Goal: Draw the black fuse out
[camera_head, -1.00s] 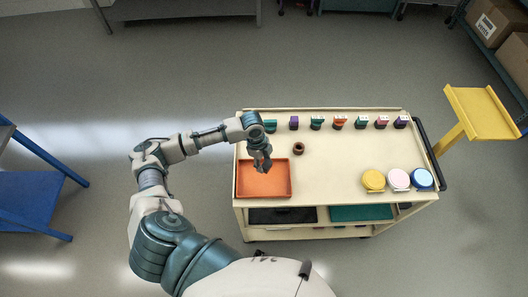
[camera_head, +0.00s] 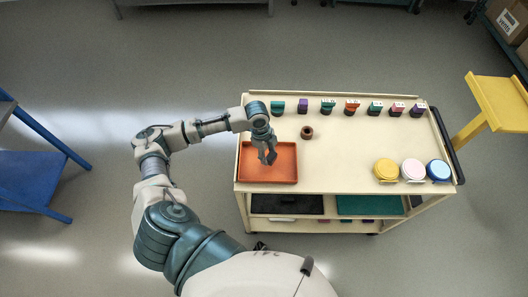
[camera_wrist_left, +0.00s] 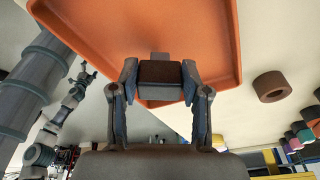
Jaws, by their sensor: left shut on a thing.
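My left gripper (camera_head: 267,157) hangs over the orange tray (camera_head: 284,176) at the left end of the cart top. In the left wrist view, my left gripper (camera_wrist_left: 160,80) is shut on the black fuse (camera_wrist_left: 160,73), a dark block with a small grey tab beyond it. The fingers press on its two sides. The orange tray (camera_wrist_left: 200,25) fills the view behind it, and the fuse appears held clear of the tray. In the head view the fuse is too small and covered to make out. My right gripper is not in view.
A brown ring (camera_head: 307,133) stands behind the tray. Several coloured blocks, one orange (camera_head: 351,107), line the cart's back edge. Yellow (camera_head: 386,170), white (camera_head: 412,170) and blue (camera_head: 438,170) round pieces sit at the right. The cart's middle is clear. A yellow stand (camera_head: 495,95) is beyond.

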